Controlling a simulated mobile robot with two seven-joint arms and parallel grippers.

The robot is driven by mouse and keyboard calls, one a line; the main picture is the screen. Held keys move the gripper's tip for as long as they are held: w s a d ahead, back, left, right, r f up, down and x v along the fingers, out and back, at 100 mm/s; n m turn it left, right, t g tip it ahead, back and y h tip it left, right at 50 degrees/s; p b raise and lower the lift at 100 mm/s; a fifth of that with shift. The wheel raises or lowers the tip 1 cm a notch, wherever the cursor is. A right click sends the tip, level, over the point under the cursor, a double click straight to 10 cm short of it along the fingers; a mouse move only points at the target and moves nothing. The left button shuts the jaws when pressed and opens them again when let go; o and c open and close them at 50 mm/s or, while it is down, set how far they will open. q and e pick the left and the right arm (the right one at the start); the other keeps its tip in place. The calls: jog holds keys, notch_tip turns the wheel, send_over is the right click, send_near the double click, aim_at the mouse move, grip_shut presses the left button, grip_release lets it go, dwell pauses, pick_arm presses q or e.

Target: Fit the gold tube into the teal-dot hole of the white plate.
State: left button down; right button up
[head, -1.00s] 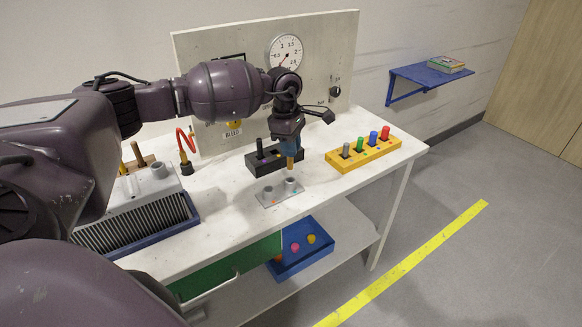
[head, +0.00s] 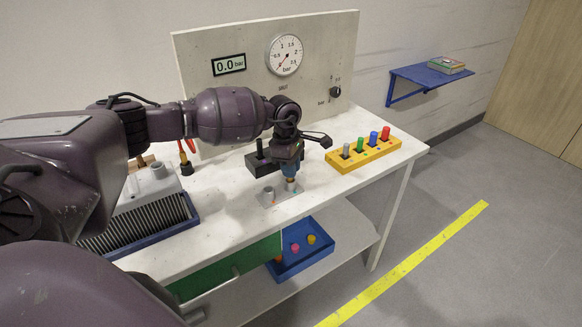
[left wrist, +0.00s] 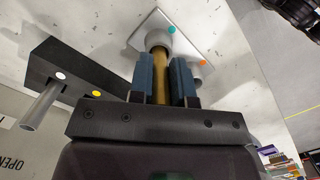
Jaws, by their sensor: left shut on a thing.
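The white plate (head: 279,196) lies on the table with two raised round collars, and shows at the top of the left wrist view (left wrist: 143,35). The teal dot (left wrist: 172,30) is beside one collar (left wrist: 158,42); the orange dot (left wrist: 202,62) is beside the other. My left gripper (head: 290,173) is shut on the gold tube (left wrist: 159,72), low above the right-hand collar in the head view. The tube points down into the teal-dot collar. Its lower end is hidden there, so its depth cannot be told. My right gripper is out of view.
A black block (head: 256,164) stands close behind the plate. A yellow rack (head: 363,155) with several coloured pegs is to the right. A ribbed white unit in a blue tray (head: 186,222) is at left. A gauge panel (head: 240,90) stands at the back.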

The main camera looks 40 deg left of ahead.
pick_arm(q)
jog(key=c, duration=1.1)
grip_release()
jog(key=shift+f, duration=0.1)
jog(key=shift+o, duration=0.2)
